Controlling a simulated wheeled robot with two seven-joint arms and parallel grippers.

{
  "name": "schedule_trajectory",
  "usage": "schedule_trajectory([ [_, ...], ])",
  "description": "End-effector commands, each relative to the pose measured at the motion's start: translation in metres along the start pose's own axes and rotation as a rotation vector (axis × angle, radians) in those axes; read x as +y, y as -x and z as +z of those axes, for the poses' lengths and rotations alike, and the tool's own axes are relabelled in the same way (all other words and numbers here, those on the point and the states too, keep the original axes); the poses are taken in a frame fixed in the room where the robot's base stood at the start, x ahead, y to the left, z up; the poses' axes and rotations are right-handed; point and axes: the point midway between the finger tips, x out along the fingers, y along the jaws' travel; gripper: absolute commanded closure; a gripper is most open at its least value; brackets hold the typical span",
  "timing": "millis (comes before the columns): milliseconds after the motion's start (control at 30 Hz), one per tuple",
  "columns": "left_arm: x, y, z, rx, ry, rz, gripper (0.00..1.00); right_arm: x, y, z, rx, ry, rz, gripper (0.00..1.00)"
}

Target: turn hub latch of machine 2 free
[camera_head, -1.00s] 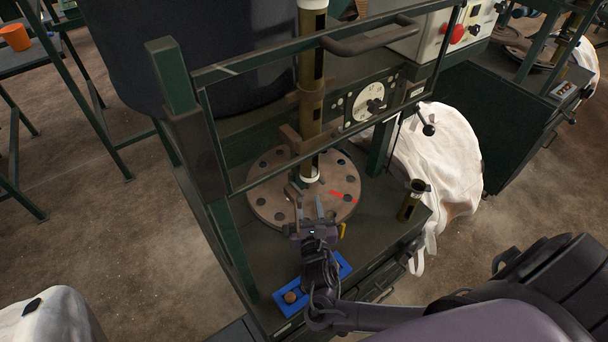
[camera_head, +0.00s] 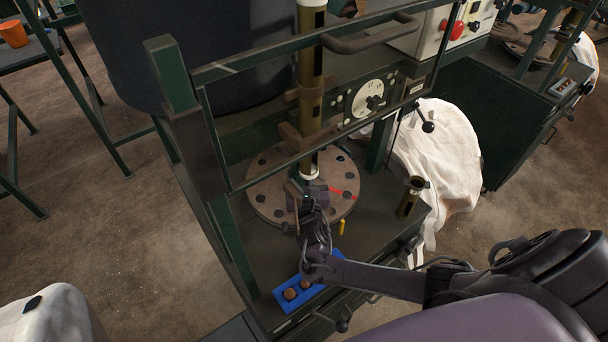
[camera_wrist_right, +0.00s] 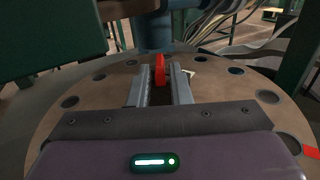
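The round brown plate (camera_head: 265,205) with a ring of holes lies on the machine's dark top, around the foot of an upright olive tube (camera_head: 311,100). My right gripper (camera_head: 306,198) is low over the plate's front half, close to the hub, and hides it in the head view. In the right wrist view, a small upright red latch (camera_wrist_right: 160,68) stands at the hub. My right gripper (camera_wrist_right: 160,84) has its two grey fingers apart on either side of the latch, with narrow gaps showing. My left gripper is not in view.
A dark green frame bar (camera_head: 240,68) crosses in front of the tube. A blue tray (camera_head: 282,305) with two brown balls sits at the front edge. A yellow peg (camera_head: 341,228) and a short tube (camera_head: 408,202) stand right of the plate. A white bag (camera_head: 440,155) hangs beyond.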

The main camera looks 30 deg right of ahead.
Motion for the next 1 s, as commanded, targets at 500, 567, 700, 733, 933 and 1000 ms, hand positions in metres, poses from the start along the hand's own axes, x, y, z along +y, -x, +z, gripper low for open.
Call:
schedule_trajectory([
  [500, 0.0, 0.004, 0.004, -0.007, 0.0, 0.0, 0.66, -0.002, 0.0, 0.002, -0.002, 0.003, 0.033, 1.0],
  [567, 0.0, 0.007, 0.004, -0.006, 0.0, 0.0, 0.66, -0.003, 0.0, 0.002, -0.001, 0.003, 0.055, 1.0],
  [700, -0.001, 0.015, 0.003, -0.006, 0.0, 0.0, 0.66, -0.006, 0.0, 0.003, -0.001, 0.006, 0.134, 1.0],
  [733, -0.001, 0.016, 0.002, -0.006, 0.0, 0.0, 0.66, -0.008, -0.001, 0.003, -0.001, 0.006, 0.154, 1.0],
  [933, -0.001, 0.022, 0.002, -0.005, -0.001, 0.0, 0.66, -0.014, -0.003, 0.002, -0.001, 0.008, 0.328, 1.0],
  [1000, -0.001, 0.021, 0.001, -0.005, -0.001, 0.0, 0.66, -0.016, -0.004, 0.001, -0.002, 0.007, 0.394, 1.0],
])
